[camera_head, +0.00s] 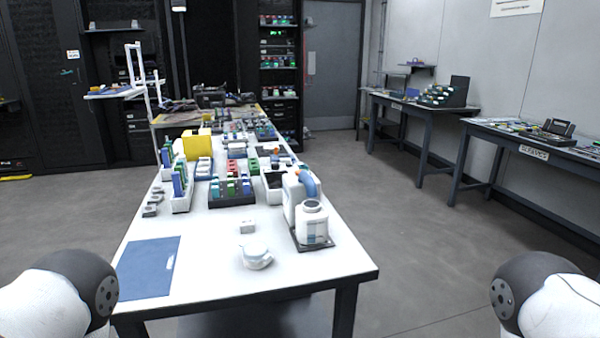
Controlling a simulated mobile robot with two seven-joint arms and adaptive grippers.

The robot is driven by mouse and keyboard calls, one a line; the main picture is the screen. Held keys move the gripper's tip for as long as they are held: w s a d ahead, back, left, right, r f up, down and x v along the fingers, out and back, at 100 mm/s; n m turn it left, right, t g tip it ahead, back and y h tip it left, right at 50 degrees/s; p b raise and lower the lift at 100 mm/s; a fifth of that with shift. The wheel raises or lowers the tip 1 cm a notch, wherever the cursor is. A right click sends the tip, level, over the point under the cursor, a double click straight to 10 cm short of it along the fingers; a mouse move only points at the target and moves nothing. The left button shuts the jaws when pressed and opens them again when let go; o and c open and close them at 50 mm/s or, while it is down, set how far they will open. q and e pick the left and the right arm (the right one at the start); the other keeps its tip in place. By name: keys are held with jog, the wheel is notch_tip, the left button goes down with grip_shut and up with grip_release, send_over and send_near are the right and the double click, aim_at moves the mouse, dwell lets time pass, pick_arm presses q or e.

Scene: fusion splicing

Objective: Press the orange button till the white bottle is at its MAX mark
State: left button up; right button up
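The white bottle (315,226) stands upright near the right edge of the white table. The MAX mark and the liquid level are too small to tell. Neither gripper is in view; only parts of my own arms show at the lower left and lower right.
On the white table (205,282) are a blue mat (148,268), a round white container (257,257), a small white block (247,227), a rack of vials (231,197) and a yellow box (196,145). The front of the table is mostly clear. Side benches (515,145) stand at the right.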

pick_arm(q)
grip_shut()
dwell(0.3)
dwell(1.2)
